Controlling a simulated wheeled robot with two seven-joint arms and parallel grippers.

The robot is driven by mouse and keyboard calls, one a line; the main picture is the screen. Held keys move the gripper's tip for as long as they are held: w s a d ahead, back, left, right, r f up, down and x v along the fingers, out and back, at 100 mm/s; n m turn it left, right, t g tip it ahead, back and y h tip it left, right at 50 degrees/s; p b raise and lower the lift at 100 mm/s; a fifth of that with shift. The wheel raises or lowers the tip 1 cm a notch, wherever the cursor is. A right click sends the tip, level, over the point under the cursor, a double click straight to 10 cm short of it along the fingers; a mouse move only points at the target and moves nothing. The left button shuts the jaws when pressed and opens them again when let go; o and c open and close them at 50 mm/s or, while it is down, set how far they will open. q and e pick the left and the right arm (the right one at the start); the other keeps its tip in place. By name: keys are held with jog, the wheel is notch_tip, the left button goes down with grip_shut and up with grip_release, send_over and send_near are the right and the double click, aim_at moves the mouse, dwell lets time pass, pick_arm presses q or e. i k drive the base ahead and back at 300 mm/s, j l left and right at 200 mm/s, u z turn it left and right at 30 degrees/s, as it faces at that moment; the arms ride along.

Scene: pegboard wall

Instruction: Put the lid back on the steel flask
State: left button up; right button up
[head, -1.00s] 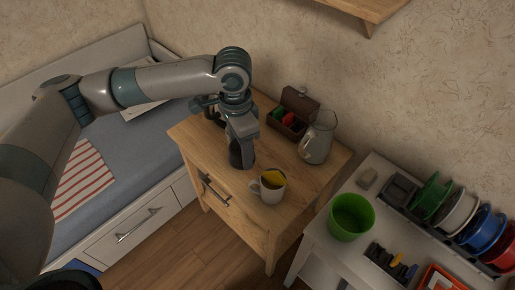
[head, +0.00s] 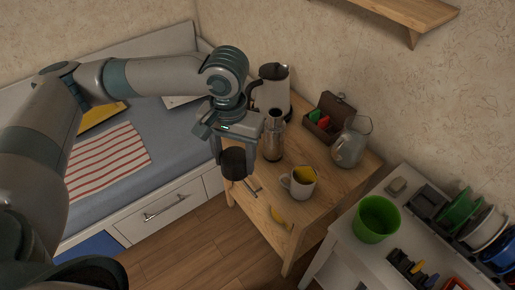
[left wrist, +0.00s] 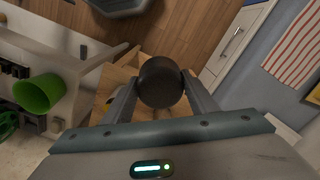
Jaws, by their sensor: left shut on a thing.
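The steel flask (head: 273,138) stands upright on the wooden bedside table (head: 328,182), its top bare. The lid (head: 236,163) is a dark, round cap. My left gripper (head: 237,150) is shut on it, in front of and to the left of the flask, apart from it, at the table's left edge. In the left wrist view the lid (left wrist: 161,82) sits between the two fingers (left wrist: 162,90), and I cannot make out the flask there. My right gripper is not in view.
Close to the flask stand a mug (head: 299,187), a coffee maker (head: 272,90), a glass pitcher (head: 350,145) and an open box (head: 325,125). A green bucket (head: 376,220) stands on the white table at right. The bed (head: 165,150) lies left.

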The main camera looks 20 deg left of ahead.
aim_at(275, 133)
jog(key=i+j+z, duration=0.1)
jog(key=j+z, duration=0.25)
jog(key=j, duration=0.4)
jog(key=j+z, duration=0.35)
jog(key=j, duration=0.45)
jog(key=j+z, duration=0.35)
jog(key=j, duration=0.45)
